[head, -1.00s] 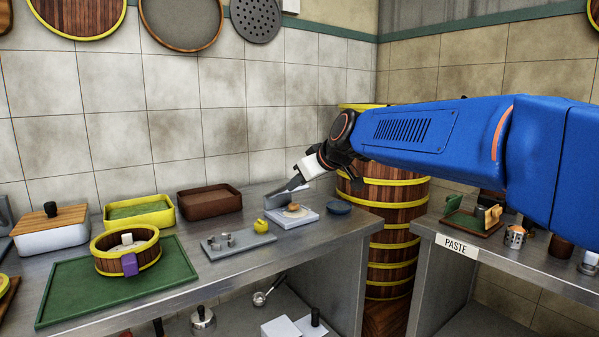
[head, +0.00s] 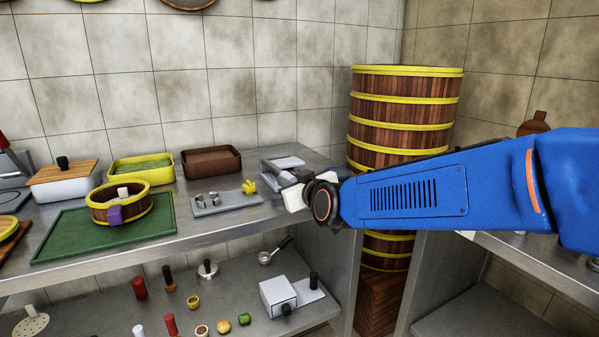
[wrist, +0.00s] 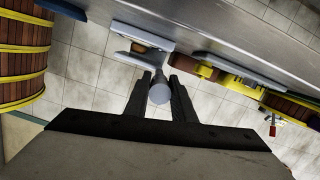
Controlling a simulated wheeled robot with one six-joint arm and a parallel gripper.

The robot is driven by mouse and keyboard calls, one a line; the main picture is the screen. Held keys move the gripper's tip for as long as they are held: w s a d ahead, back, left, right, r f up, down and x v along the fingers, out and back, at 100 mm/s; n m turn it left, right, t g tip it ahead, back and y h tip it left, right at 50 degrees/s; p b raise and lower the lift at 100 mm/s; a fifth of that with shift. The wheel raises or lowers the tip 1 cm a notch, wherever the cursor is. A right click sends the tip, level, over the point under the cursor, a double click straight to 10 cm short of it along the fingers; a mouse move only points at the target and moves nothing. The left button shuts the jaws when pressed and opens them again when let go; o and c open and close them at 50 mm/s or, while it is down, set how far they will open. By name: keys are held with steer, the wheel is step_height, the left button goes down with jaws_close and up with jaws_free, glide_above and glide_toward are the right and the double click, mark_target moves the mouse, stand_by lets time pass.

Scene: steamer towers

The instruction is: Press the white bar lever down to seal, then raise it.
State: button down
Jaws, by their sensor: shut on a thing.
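The sealing press (head: 283,162) is a pale grey and white device near the right end of the left counter. My arm partly hides it in the head view. In the wrist view the press (wrist: 143,35) shows beyond my fingers, with a small brown item (wrist: 139,48) at it. My gripper (wrist: 160,82) is shut on the pale round end of the white bar lever (wrist: 159,95), between its dark fingers. In the head view my gripper (head: 284,180) is at the press's front right. Its fingertips are hard to make out there, and I cannot tell the lever's exact angle.
A grey tray (head: 215,205) with a yellow piece (head: 249,187) lies left of the press. A brown box (head: 211,161) and green mat (head: 70,235) are farther left. A tall steamer tower (head: 405,110) stands close on the right. A lower shelf (head: 235,320) holds several small items.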

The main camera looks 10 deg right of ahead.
steer(key=shift+d+f+t, duration=0.15)
steer(key=shift+f+t, duration=0.35)
steer(key=shift+f, duration=0.3)
steer(key=shift+s+f, duration=0.1)
steer(key=shift+f, duration=0.05)
steer(key=c, duration=1.5)
jaws_free()
